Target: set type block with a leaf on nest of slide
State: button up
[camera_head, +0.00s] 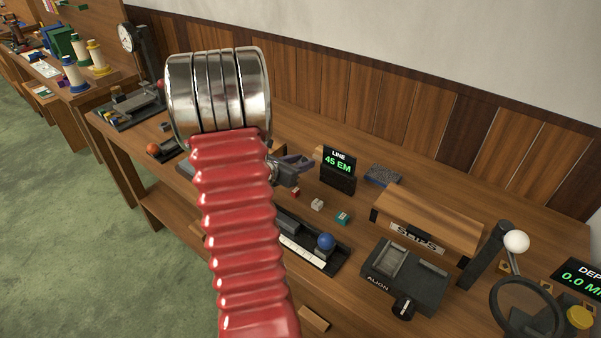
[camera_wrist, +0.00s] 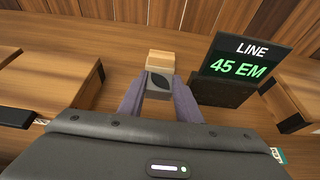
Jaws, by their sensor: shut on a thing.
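The block sits between the two purple-grey fingers. In the head view my gripper (camera_head: 297,165) shows to the right of the arm's metal rings, above the bench, and the block cannot be made out there. What looks like the slide (camera_head: 298,249) is a dark rail with a white scale and a blue ball knob, lying on the bench below my gripper. Its left end is hidden behind my red arm, and I cannot tell its nest clearly.
A LINE display (camera_head: 338,167) reading 45 EM stands near my gripper. Red, white and teal small blocks (camera_head: 317,204) lie on the bench. A wooden SLIPS box (camera_head: 430,216), a dark ALIGN device (camera_head: 406,275) and a white-knobbed lever (camera_head: 515,242) stand to the right.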

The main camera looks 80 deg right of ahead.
jog(key=shift+f, duration=1.85)
jog(key=shift+f, duration=0.1)
jog(key=o, duration=1.2)
jog(key=shift+w+a, duration=0.1)
jog(key=shift+a, duration=0.05)
jog(key=v, duration=1.1)
jog(key=shift+w+a+r, duration=0.1)
jog(key=shift+a+r, duration=0.15)
jog(key=shift+r, duration=0.15)
